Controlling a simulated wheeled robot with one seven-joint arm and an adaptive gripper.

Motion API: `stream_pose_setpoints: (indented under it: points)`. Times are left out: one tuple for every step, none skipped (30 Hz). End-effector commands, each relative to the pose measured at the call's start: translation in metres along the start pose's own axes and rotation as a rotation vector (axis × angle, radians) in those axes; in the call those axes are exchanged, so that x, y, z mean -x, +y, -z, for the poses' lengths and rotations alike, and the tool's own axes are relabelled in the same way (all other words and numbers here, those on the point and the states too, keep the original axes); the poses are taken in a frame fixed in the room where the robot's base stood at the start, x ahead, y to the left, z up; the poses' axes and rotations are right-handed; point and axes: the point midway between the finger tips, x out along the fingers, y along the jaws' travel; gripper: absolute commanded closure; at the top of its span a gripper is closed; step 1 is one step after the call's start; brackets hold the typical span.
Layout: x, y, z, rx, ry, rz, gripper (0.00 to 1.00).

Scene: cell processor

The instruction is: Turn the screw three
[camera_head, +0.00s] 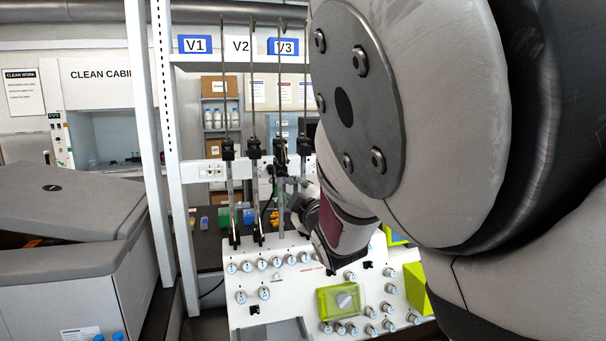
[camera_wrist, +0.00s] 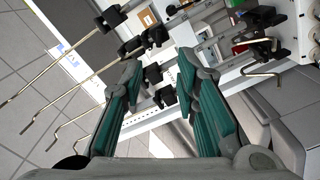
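Upright metal poles with black clamps stand on the white machine in the head view. The third clamp from the left (camera_head: 280,150), below the V3 label (camera_head: 283,47), is likely screw three, but its knob is not clear. My gripper (camera_head: 288,192) is just below and in front of this clamp, partly hidden by my arm. In the wrist view my gripper (camera_wrist: 162,66) has its two teal-padded fingers wide apart. Black clamp parts (camera_wrist: 158,95) show in the gap between them, with no visible contact. More black clamps (camera_wrist: 155,36) lie beyond the fingertips.
The other clamps (camera_head: 227,150) stand close at the left. The machine's white panel (camera_head: 285,320) carries several knobs and a yellow-green box (camera_head: 341,300). A grey shelf post (camera_head: 172,170) and a large grey unit (camera_head: 75,225) stand at the left. My arm hides the right side.

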Motion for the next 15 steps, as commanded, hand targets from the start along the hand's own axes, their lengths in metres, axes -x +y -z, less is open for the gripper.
stream_pose_setpoints:
  points:
    - [-0.002,-0.001,0.003,0.012,0.009,-0.005,0.72]
    - [-0.004,-0.001,0.004,0.016,0.013,-0.007,0.72]
    - [-0.007,-0.001,0.004,0.018,0.015,-0.008,0.72]
    - [-0.01,-0.001,0.004,0.018,0.016,-0.009,0.72]
    - [-0.013,-0.001,0.004,0.017,0.016,-0.009,0.72]
    - [-0.018,-0.001,0.003,0.016,0.016,-0.009,0.72]
    - [-0.023,-0.002,0.003,0.015,0.016,-0.009,0.72]
    - [-0.027,-0.002,0.003,0.015,0.016,-0.009,0.72]
    - [-0.034,-0.002,0.002,0.014,0.015,-0.008,0.72]
    - [-0.039,-0.002,0.002,0.014,0.015,-0.009,0.72]
    - [-0.044,-0.002,0.003,0.014,0.016,-0.009,0.72]
    - [-0.051,-0.002,0.002,0.014,0.015,-0.008,0.72]
    - [-0.055,-0.003,0.002,0.013,0.015,-0.008,0.72]
    - [-0.06,-0.003,0.002,0.013,0.015,-0.008,0.72]
    - [-0.066,-0.003,0.002,0.013,0.015,-0.008,0.72]
